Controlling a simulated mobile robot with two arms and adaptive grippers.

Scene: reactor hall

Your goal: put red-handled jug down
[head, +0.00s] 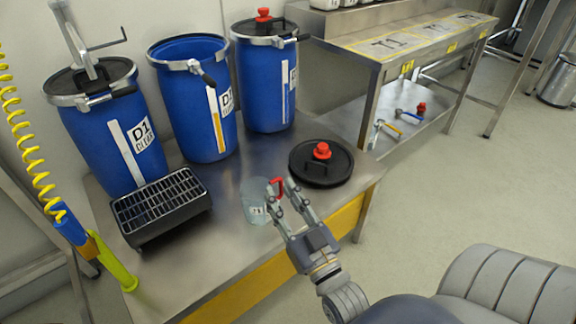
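The jug (254,204) is a clear, bluish vessel with a small label and a red handle (277,183) on its right side. It appears upright over the steel table (205,250), near the front edge. I cannot tell whether its base touches the table. My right gripper (279,188) comes from the lower right, with its fingertips on either side of the red handle. Whether the fingers press on the handle is too small to tell. My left gripper is not in view.
A black lid (322,165) with a red knob lies right of the jug. A black grated box (160,205) stands left. Blue drums (110,140), (192,110), (265,90) line the back. A yellow coiled hose (30,150) hangs left. Bare tabletop lies between box and jug.

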